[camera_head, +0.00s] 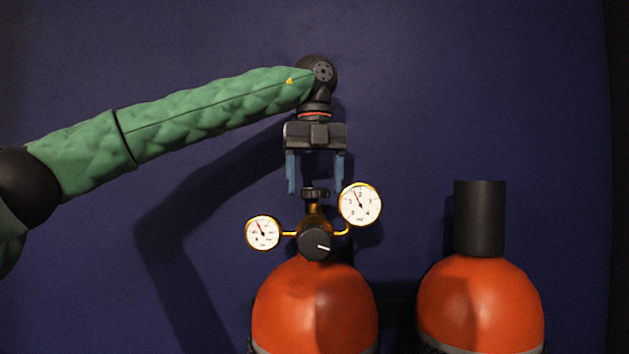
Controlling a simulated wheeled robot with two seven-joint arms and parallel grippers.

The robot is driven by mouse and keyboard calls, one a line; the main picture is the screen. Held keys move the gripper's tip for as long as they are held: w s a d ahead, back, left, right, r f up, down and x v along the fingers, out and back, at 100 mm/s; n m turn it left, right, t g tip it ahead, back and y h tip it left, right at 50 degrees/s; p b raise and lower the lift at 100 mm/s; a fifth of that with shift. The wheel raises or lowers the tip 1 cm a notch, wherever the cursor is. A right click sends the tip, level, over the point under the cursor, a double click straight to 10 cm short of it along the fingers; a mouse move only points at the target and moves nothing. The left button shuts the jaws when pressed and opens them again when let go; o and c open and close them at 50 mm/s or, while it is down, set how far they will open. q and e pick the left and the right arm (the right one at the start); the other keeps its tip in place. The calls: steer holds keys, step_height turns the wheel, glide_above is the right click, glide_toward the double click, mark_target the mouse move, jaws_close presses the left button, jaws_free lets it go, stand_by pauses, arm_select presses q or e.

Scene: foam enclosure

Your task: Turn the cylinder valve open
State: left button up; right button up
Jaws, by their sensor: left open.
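The cylinder valve (315,193) is a small dark knob on top of a brass regulator (316,215), above an orange cylinder (315,305). My left gripper (315,190) points down from above. Its two blue fingers are spread open, one on each side of the valve knob in the picture, with gaps between fingers and knob. Whether the fingertips are level with the knob in depth I cannot tell. A black dial with a white mark (315,243) faces forward on the regulator. My right gripper is not in view.
Two round gauges stick out beside the regulator, a smaller left one (262,233) and a larger right one (360,204), close to the right finger. A second orange cylinder (480,305) with a black cap (479,218) stands at the right. A dark blue wall (520,80) is behind.

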arm_select(q)
step_height(320, 180, up, 7)
steer(key=shift+f, duration=0.15)
steer(key=shift+r, duration=0.5)
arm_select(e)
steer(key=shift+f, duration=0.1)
